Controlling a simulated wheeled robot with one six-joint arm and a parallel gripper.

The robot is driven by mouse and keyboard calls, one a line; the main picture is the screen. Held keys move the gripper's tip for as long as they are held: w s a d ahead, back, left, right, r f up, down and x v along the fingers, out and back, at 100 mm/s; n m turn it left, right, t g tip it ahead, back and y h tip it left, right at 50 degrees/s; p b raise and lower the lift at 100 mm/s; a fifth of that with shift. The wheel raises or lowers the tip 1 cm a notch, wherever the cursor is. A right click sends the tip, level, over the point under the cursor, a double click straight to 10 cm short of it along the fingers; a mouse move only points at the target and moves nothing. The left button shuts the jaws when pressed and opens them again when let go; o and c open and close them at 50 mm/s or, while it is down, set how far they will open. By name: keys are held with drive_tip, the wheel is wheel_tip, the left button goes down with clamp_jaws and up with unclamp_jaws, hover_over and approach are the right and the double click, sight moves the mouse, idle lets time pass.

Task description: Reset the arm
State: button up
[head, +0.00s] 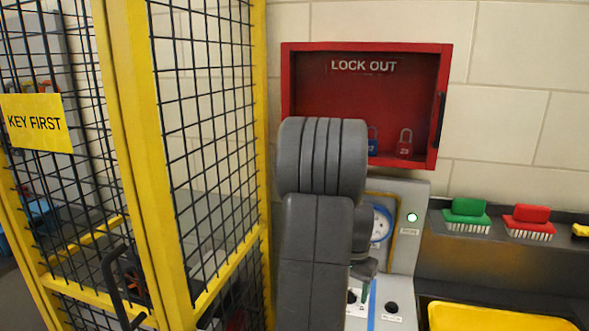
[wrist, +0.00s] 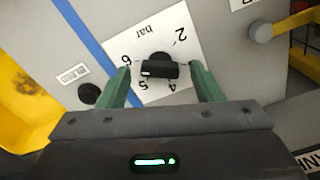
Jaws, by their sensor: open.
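My gripper (wrist: 159,77) is open in the wrist view, its two green fingers apart with nothing held. A black knob (wrist: 160,69) on a white scale plate (wrist: 182,35) marked "bar" shows between the fingers, with a gap on each side. How far the fingertips are from the panel face, I cannot tell. In the head view my grey arm stands in front of the grey control panel (head: 408,255) and hides much of it. Only a bit of my gripper (head: 364,297) shows there, low beside the arm.
A yellow mesh cage (head: 178,200) stands close on the left. A red lock-out box (head: 440,150) with padlocks hangs behind the arm. Brushes, one green (head: 467,210) and one red (head: 530,217), sit on a shelf at right. A yellow tray (head: 490,318) lies below.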

drive_tip(key=n, duration=0.4)
drive_tip(key=shift+n+p, duration=0.35)
drive_tip(key=shift+n, duration=0.05)
drive_tip(key=n+p, duration=0.1)
drive_tip(key=n, duration=0.4)
wheel_tip(320, 180, up, 11)
drive_tip(key=b, duration=0.1)
drive_tip(key=shift+a+f, duration=0.1)
